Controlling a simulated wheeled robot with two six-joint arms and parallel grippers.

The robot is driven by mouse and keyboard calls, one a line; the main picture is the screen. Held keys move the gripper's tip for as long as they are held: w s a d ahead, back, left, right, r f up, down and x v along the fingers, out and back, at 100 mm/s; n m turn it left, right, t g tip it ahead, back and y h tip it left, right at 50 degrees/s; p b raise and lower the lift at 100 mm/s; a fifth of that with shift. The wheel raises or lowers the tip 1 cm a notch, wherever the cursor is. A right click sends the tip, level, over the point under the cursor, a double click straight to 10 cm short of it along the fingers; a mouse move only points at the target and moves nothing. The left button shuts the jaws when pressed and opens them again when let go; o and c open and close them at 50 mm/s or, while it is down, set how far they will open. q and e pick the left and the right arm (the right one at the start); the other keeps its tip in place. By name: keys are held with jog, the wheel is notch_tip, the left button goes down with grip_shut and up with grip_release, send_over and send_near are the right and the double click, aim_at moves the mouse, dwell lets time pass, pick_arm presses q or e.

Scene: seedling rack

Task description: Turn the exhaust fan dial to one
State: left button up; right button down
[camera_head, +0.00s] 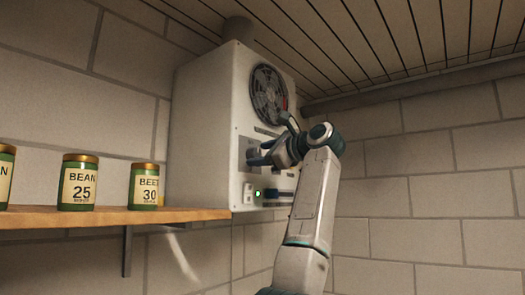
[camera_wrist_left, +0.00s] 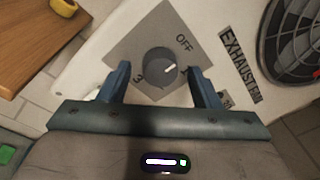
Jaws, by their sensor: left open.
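The exhaust fan dial (camera_wrist_left: 160,68) is a round grey knob on a grey plate (camera_wrist_left: 130,40) in the left wrist view. "OFF" is printed at its upper right and "3" at its lower left. Its white mark points right and slightly up; a label near the right finger is partly hidden. My left gripper (camera_head: 261,157) is open at the front of the white fan box (camera_head: 203,125). In the left wrist view its fingers (camera_wrist_left: 158,70) stand on either side of the dial, with gaps visible. The right gripper is not in view.
The box carries a round fan grille (camera_head: 268,92), an "EXHAUST" label (camera_wrist_left: 240,65) and a green light (camera_head: 258,194). A wooden shelf (camera_head: 110,217) at left holds seed jars, including a bean jar (camera_head: 78,183) and a beet jar (camera_head: 144,186). Block walls surround them.

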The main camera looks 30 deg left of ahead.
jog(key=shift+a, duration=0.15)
pick_arm(q)
jog(key=c, duration=1)
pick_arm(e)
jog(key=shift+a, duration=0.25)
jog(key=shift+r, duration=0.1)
